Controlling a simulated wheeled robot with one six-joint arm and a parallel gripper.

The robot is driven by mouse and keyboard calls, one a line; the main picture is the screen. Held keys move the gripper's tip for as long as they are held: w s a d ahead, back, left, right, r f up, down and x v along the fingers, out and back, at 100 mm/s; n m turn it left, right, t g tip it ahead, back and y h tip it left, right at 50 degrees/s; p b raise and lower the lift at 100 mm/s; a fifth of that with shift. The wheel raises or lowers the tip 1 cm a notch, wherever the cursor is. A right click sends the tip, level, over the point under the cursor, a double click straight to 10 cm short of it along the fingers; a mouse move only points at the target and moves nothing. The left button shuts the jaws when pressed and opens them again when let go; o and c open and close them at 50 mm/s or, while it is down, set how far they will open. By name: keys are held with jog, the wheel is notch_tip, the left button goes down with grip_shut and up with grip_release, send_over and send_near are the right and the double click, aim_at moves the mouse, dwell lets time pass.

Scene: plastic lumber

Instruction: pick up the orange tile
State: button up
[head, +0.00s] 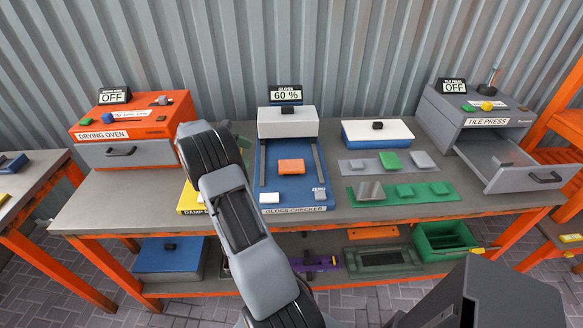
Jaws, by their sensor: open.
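The orange tile (291,166) lies flat on the blue bed of the gloss checker (275,182), near the middle of the bed and in front of its white head (288,122). The checker's display (286,93) reads 60 %. My arm rises from the bottom of the head view and bends at the left of the checker. The far end of the arm is hidden behind its own links, so my gripper does not show. The orange tile is uncovered and nothing visible touches it from above.
A drying oven (134,128) stands left and a tile press (474,120) with its drawer open stands right. A white-and-blue box (377,133) and mats (386,164) with grey and green tiles lie between. A yellow damp pad (190,202) is partly behind my arm.

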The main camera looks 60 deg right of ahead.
jog(key=g, duration=0.1)
send_near(291, 165)
jog(key=shift+p+x, duration=0.3)
jog(key=shift+x, duration=0.8)
jog(key=shift+p+x, duration=0.55)
jog(key=shift+x, duration=2.45)
jog(key=c, duration=1.1)
